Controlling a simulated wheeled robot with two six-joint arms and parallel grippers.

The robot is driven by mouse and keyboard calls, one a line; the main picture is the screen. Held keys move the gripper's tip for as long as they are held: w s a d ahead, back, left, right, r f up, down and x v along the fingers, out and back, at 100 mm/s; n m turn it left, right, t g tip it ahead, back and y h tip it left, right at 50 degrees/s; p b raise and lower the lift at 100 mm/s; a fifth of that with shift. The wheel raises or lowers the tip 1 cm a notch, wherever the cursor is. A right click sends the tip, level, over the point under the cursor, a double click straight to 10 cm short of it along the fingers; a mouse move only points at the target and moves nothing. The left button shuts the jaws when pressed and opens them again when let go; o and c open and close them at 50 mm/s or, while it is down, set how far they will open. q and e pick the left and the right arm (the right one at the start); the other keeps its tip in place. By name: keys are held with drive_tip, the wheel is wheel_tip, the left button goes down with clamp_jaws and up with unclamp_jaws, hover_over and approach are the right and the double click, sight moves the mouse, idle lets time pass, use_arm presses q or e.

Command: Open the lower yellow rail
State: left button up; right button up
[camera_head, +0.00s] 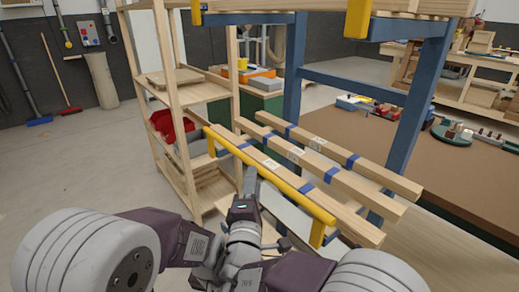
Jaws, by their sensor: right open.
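The lower yellow rail (270,175) runs slantwise along the front of a wooden frame, from the middle shelf post down to the right. A yellow end bracket (318,233) hangs at its near end and another at its far end. Wooden beams with blue bands lie behind it. My right gripper (249,180) points up and away just in front of the rail, near its middle; it is open and holds nothing I can see. Whether it touches the rail I cannot tell. My left gripper is hard to make out among the overlapping wrists at the bottom centre.
A wooden shelf unit (172,110) with a red bin (173,127) stands left. Blue posts (421,85) and an upper frame with yellow brackets (358,18) rise above the rail. A brown-topped workbench (400,160) is behind right.

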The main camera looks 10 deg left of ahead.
drive_tip(key=w, duration=0.2)
drive_tip(key=w+r, duration=0.1)
drive_tip(key=w, duration=0.2)
drive_tip(key=w+a, duration=0.1)
drive_tip(key=w, duration=0.2)
drive_tip(key=shift+w+r, duration=0.2)
drive_tip(key=shift+w, duration=0.05)
clamp_jaws()
idle(1.1)
